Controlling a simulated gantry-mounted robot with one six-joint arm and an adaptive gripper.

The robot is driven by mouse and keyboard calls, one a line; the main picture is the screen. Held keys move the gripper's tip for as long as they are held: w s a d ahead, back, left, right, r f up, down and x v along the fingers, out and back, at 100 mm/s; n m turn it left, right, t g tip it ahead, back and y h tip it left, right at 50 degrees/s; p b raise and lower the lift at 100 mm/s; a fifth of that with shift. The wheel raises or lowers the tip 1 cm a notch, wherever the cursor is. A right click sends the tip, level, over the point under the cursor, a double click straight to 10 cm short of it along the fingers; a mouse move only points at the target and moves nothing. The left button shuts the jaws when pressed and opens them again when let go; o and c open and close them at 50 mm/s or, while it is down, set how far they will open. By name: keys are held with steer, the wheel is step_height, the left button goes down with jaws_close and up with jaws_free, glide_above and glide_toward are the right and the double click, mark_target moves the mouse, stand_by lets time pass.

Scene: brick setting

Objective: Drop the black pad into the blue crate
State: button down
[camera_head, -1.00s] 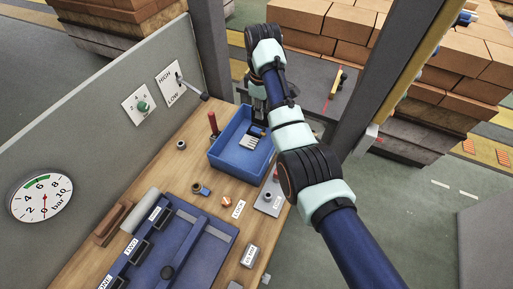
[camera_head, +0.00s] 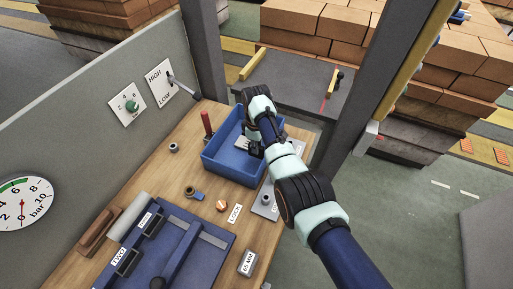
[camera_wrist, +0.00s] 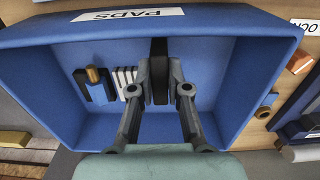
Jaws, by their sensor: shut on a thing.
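The blue crate (camera_head: 228,171) stands on the wooden bench, and its open inside fills most of the wrist view (camera_wrist: 245,60). A white PADS label (camera_wrist: 128,14) is on its rim. My gripper (camera_head: 252,150) is over the crate. In the wrist view my gripper (camera_wrist: 160,82) is shut on the thin black pad (camera_wrist: 159,72), held on edge between the two fingers. The pad shows against the crate's floor; its exact height above it is hard to tell. In the head view the arm hides the pad.
A blue piece with an orange-brown peg (camera_wrist: 94,82) and white-and-dark strips (camera_wrist: 125,78) lie in the crate left of the pad. A red-handled tool (camera_head: 207,123) stands by the crate's left side. A blue fixture (camera_head: 175,250) and small parts occupy the nearer bench.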

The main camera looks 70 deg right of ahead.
steer(key=shift+f, duration=0.15)
steer(key=shift+f+b, duration=0.3)
steer(key=shift+f, duration=0.35)
steer(key=c, duration=1.1)
jaws_free()
steer(key=shift+c, duration=0.2)
steer(key=shift+r, duration=0.1)
step_height(320, 180, up, 13)
steer(key=p, duration=0.3)
steer(key=shift+w, duration=0.1)
